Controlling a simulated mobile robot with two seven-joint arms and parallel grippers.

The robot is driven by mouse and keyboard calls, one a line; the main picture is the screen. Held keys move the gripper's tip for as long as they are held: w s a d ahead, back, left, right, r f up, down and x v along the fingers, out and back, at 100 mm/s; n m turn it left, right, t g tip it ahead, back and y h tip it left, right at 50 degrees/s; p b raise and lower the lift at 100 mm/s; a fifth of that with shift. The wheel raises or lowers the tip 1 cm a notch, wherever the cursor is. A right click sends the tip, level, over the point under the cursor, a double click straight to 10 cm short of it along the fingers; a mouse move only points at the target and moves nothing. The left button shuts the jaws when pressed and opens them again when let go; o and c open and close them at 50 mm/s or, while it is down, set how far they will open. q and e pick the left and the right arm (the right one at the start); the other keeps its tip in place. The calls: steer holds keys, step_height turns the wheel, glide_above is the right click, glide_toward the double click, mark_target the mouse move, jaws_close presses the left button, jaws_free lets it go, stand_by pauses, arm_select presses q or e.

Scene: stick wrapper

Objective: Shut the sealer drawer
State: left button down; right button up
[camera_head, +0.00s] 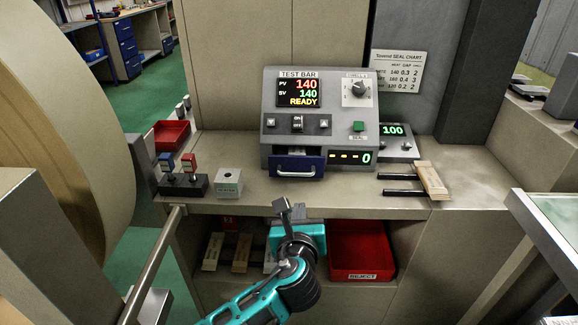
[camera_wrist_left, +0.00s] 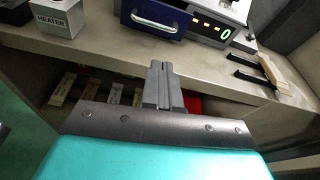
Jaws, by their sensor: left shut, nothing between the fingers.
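The sealer (camera_head: 318,120) is a grey box on the bench with a display reading 140, 140 and READY. Its drawer (camera_head: 298,166) is the dark blue front with a silver handle at the lower left of the box. It stands out a little, with a pale thing showing in the gap above its front. The drawer also shows at the top of the left wrist view (camera_wrist_left: 153,18). My left gripper (camera_head: 284,207) is shut and empty, in front of the bench edge, below and apart from the drawer. My right gripper is not in view.
A heater block (camera_head: 229,183) and a dark stand with blue and red stamps (camera_head: 184,184) sit left of the drawer. A red reject bin (camera_head: 362,250) is on the shelf below.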

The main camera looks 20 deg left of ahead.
mark_target(297, 173)
arm_select(q)
steer(key=shift+m+y, duration=0.3)
steer(key=shift+m, duration=0.2)
steer(key=x, duration=0.9)
steer(key=r+x, duration=0.1)
steer(key=x, duration=0.3)
steer(key=shift+w+a+f, duration=0.1)
steer(key=shift+w+a, duration=0.2)
steer(key=shift+a, duration=0.1)
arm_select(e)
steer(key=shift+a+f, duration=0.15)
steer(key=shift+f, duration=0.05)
